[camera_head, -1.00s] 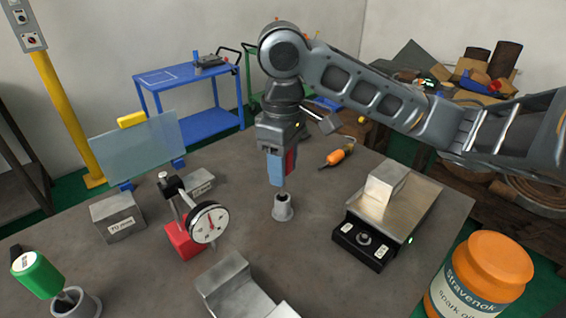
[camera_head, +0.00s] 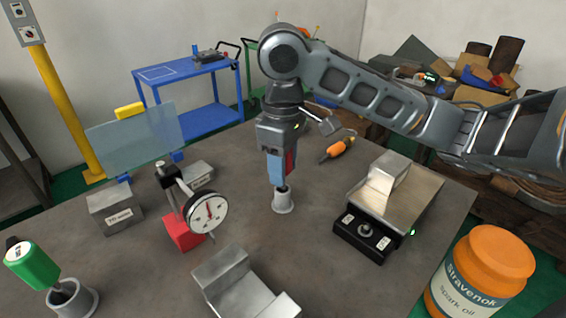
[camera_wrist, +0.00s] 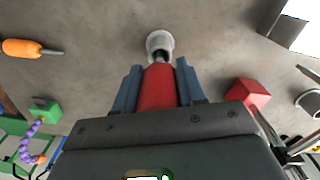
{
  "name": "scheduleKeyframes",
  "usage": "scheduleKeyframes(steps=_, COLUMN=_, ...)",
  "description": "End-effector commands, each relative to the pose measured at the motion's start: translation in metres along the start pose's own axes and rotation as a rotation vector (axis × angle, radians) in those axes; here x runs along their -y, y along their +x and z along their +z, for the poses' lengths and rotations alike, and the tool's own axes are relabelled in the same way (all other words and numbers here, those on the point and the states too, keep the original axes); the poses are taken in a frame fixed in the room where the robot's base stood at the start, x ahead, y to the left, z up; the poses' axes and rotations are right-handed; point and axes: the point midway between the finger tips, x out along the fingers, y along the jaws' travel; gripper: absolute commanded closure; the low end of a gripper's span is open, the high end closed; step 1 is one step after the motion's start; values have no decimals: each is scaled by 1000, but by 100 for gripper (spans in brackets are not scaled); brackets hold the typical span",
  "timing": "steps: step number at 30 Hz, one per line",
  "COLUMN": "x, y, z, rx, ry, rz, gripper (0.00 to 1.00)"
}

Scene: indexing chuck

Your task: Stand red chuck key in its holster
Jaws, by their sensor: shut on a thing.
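The red chuck key (camera_wrist: 158,88) is held between the two blue fingers of my gripper (camera_wrist: 160,78); it also shows as a red patch in the head view (camera_head: 291,162). Its handle is toward the gripper and its dark shank points down at the grey cup-shaped holster (camera_head: 282,202). In the wrist view the shank's end is at the mouth of the holster (camera_wrist: 160,42). I cannot tell how deep it sits. My gripper (camera_head: 276,182) is right above the holster in the head view.
A dial gauge (camera_head: 207,213) on a red base stands left of the holster. A grey V-shaped block (camera_head: 235,285) is in front, and a black-fronted plate fixture (camera_head: 365,238) is to the right. An orange-handled tool (camera_head: 338,149) lies behind. A green-handled key (camera_head: 35,265) stands in another cup.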

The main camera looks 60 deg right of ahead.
Motion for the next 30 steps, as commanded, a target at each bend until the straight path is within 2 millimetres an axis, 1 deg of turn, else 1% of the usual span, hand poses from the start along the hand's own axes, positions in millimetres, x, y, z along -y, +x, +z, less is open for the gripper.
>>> scheduleKeyframes(steps=9, x=0, y=8, z=0, rx=0, ry=1, rz=0, gripper=97)
scheduleKeyframes(steps=10, x=0, y=7, z=0, rx=0, ry=1, rz=0, gripper=57)
scheduleKeyframes(steps=18, x=0, y=7, z=0, rx=0, ry=1, rz=0, gripper=32)
scheduleKeyframes(steps=26, x=0, y=6, z=0, rx=0, ry=0, rz=1, gripper=31)
scheduleKeyframes(steps=29, x=-1, y=-1, z=0, rx=-1, ry=0, rz=3, gripper=31)
scheduleKeyframes(steps=30, x=-1, y=-6, z=0, rx=-1, ry=1, rz=4, gripper=31)
